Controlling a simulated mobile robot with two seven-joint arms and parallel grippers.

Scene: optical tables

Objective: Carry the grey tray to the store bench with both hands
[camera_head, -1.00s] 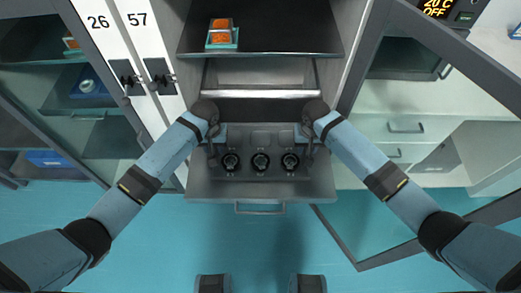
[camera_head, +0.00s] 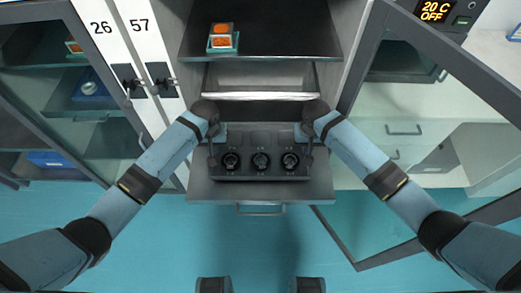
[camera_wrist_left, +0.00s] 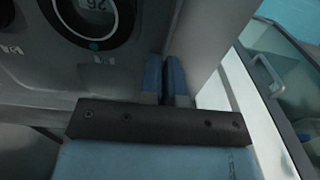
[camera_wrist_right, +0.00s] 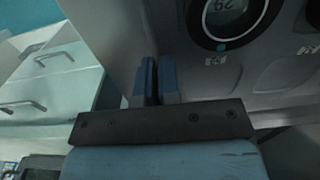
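The grey tray (camera_head: 260,175) is level over the pulled-out grey shelf (camera_head: 260,192) of the cabinet, seemingly just clear of it. Three round black pieces with dial faces sit in a row along its near side; its far part shows empty recesses. My left gripper (camera_head: 213,152) is at the tray's left end and my right gripper (camera_head: 308,152) at its right end. In the left wrist view the blue fingers (camera_wrist_left: 165,80) are close together at the tray's end. In the right wrist view the fingers (camera_wrist_right: 156,80) look the same. What lies between the fingertips is mostly hidden.
A higher shelf (camera_head: 262,40) behind holds a small teal box with orange contents (camera_head: 222,38). An open glass door (camera_head: 430,120) stands at the right, and glass-fronted cabinets at the left. The blue floor (camera_head: 150,240) in front is clear.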

